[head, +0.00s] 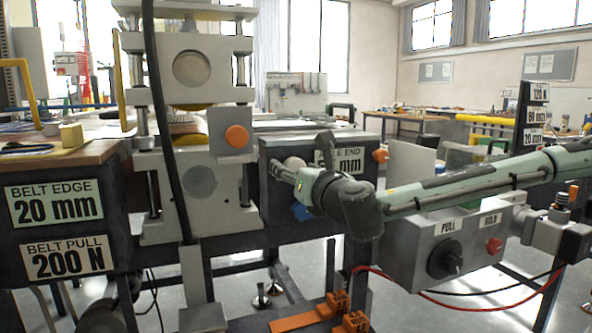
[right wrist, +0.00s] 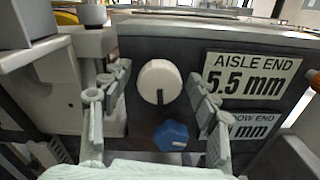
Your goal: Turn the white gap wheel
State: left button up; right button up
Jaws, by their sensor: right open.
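The white gap wheel (right wrist: 160,80) is a round white knob with a dark mark at its lower edge, on the dark front panel of the machine. In the head view the wheel (head: 295,162) is partly hidden by my right gripper (head: 284,173). In the right wrist view my right gripper (right wrist: 156,90) is open, with one finger on each side of the wheel. Gaps show between the fingers and the wheel, so it is not gripped. My left gripper is not in view.
A blue knob (right wrist: 171,135) sits just below the wheel, also between the fingers. An "AISLE END 5.5 mm" label (right wrist: 250,77) is to the right. The grey roller housing (head: 192,190) stands close on the left. A grey control box (head: 440,262) is under my right arm.

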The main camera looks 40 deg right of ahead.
aim_at(296, 158)
notch_tip(296, 158, up, 10)
dwell(0.5)
jog(key=shift+f, duration=0.1)
dwell(0.4)
